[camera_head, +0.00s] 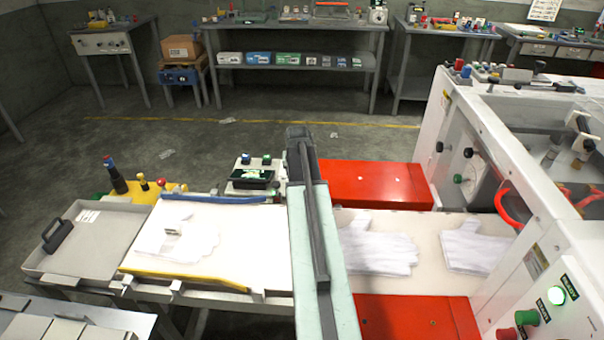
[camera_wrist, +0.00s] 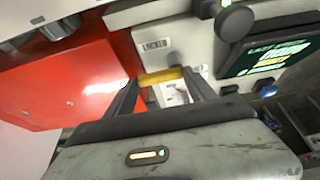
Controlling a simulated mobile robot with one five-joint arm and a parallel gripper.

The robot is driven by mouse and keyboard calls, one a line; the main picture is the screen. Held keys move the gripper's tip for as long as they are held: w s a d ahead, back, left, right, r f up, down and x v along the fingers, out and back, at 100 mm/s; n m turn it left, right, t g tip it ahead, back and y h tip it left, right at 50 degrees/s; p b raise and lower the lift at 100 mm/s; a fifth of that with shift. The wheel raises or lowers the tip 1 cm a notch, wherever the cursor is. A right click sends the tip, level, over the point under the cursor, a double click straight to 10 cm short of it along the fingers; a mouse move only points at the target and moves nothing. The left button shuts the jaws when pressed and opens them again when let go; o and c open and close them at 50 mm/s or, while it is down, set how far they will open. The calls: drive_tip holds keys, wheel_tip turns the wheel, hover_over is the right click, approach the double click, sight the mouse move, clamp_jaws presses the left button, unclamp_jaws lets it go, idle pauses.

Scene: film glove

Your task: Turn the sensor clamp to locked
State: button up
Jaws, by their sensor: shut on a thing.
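The sensor clamp shows in the wrist view as a yellow handle (camera_wrist: 160,76) beside a grey round part, at the edge of a pale panel. A LOCKED label (camera_wrist: 155,44) is above the handle, and a second label, too small to read surely, is to its right. My gripper (camera_wrist: 163,84) is shut on the yellow handle, with one dark finger at each end of it. The handle lies off the LOCKED label in this view. In the head view my arm covers the gripper and the clamp.
A dark screen with green text (camera_wrist: 275,58) and a black knob (camera_wrist: 234,22) are close on the right in the wrist view. A red cover (camera_wrist: 65,85) is on the left. White gloves (camera_head: 378,249) lie on the conveyor. A white machine (camera_head: 500,150) stands at right.

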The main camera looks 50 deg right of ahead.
drive_tip(key=shift+w+a, duration=0.1)
idle(0.4)
drive_tip(key=o, duration=1.1)
drive_tip(key=p+v, duration=0.7)
drive_tip(key=shift+r, duration=0.3)
drive_tip(key=shift+a, duration=0.1)
